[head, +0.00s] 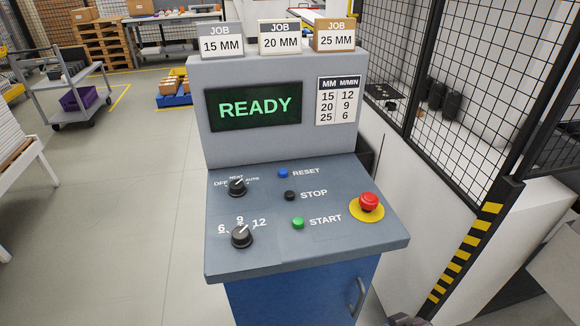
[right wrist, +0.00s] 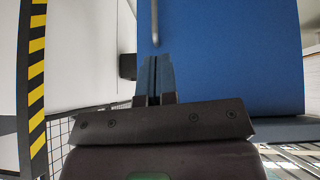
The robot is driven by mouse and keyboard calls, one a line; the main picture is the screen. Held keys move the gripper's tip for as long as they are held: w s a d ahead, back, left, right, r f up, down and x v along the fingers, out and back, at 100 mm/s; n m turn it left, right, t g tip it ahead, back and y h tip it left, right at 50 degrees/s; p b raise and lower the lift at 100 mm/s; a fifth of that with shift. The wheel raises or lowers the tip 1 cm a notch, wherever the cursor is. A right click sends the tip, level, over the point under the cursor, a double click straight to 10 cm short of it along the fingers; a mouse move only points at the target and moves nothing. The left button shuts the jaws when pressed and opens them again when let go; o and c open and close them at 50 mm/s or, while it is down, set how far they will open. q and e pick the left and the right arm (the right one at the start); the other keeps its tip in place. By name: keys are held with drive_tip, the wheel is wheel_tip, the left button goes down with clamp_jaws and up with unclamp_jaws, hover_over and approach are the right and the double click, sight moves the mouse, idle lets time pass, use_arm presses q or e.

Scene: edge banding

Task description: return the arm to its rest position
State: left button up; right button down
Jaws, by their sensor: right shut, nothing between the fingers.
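My right gripper shows in the right wrist view (right wrist: 153,80), its fingers together and empty, in front of the blue cabinet front (right wrist: 225,60). A dark piece at the bottom edge of the head view, right of the cabinet, appears to be part of my right arm. My left gripper is in neither view. The grey control console (head: 280,250) stands ahead, its screen (head: 254,108) reading READY in green. Its top has two black knobs (head: 238,187), a blue reset button (head: 283,173), a black stop button (head: 290,196), a green start button (head: 298,223) and a red emergency button (head: 369,201).
A cabinet handle (head: 357,297) is close to my right gripper. A black mesh fence (head: 455,85) and a striped post (head: 465,250) stand at the right. Job cards (head: 280,37) sit on the console. Open floor (head: 130,200) lies left, with a trolley (head: 75,90) beyond.

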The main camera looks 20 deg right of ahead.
wheel_tip(320, 180, down, 5)
drive_tip(key=w+t, duration=0.2)
drive_tip(key=t, duration=0.2)
drive_tip(key=shift+w+f+n+t+y, duration=0.2)
drive_tip(key=shift+w+n+t+y, duration=0.1)
drive_tip(key=shift+w+t, duration=0.1)
drive_tip(key=shift+a, duration=0.1)
idle(0.4)
